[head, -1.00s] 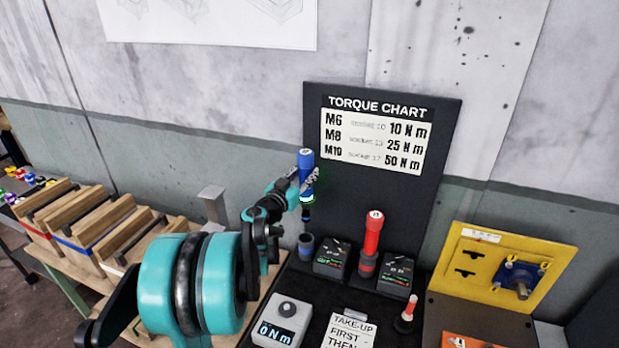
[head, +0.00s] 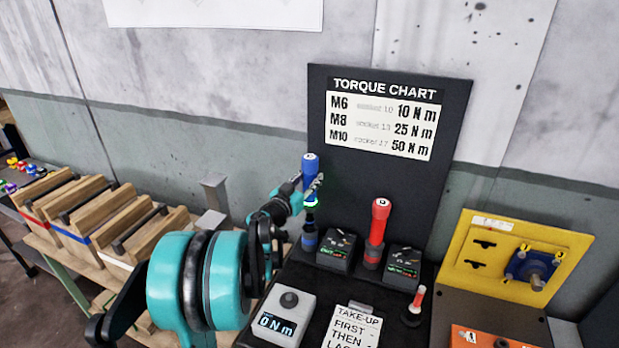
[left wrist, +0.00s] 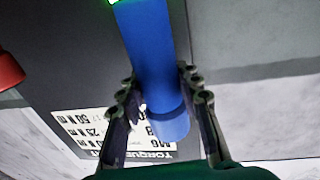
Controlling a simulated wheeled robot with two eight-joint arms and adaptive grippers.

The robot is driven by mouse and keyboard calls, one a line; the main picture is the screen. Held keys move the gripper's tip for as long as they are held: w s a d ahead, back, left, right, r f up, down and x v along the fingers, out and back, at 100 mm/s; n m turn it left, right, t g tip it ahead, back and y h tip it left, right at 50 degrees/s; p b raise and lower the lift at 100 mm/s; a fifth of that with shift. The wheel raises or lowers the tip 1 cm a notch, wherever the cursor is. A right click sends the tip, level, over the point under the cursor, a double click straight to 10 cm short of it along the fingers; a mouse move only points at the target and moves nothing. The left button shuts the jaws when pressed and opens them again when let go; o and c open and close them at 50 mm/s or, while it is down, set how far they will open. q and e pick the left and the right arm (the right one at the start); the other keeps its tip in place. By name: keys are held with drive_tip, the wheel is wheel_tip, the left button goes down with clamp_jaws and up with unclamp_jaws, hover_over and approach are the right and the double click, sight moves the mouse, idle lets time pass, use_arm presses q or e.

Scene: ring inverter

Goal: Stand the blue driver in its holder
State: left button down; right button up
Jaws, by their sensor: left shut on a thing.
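The blue driver (head: 310,168) is upright in the head view, with a lit green ring below its blue handle and a dark shaft under that. My left gripper (head: 311,187) is shut on its handle. In the left wrist view the blue handle (left wrist: 150,60) runs between the two fingers of my left gripper (left wrist: 158,82). The driver's holder (head: 309,241), a dark blue cup, is directly below the shaft. The shaft's lower end is at the cup's mouth; I cannot tell how far inside it is. My right gripper is not in view.
A red driver (head: 379,222) stands in its own cup to the right. Small dark boxes (head: 337,250) with displays sit beside the cups. The torque chart board (head: 345,180) rises close behind.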

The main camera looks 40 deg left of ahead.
sight(309, 206)
use_arm(q)
drive_tip(key=shift+f+b, duration=3.85)
drive_tip(key=shift+f, duration=1.25)
drive_tip(key=c, duration=1)
unclamp_jaws()
drive_tip(key=s+d, duration=0.2)
drive_tip(key=s, duration=1)
drive_tip(key=d+r+n+g+y, duration=0.1)
drive_tip(key=d+r+n+y, duration=0.2)
drive_tip(key=d+r+y, duration=0.3)
drive_tip(key=s+d+f+m+g+h, duration=0.1)
drive_tip(key=s+d+f+g+h, duration=0.2)
drive_tip(key=d, duration=0.5)
drive_tip(key=s+d+f+m+g+h, duration=0.2)
drive_tip(key=s+d+f+g+h, duration=0.1)
drive_tip(key=s+d+f, duration=0.3)
drive_tip(key=s+d+f+m+g+h, duration=0.2)
drive_tip(key=d+f, duration=0.5)
drive_tip(key=d, duration=0.5)
drive_tip(key=shift+s+f+g+h, duration=0.15)
drive_tip(key=shift+s+g+h, duration=0.25)
drive_tip(key=shift+s, duration=0.3)
drive_tip(key=shift+s+f+g+h, duration=0.1)
drive_tip(key=shift+s+g+h, duration=0.1)
drive_tip(key=shift+s+g, duration=0.4)
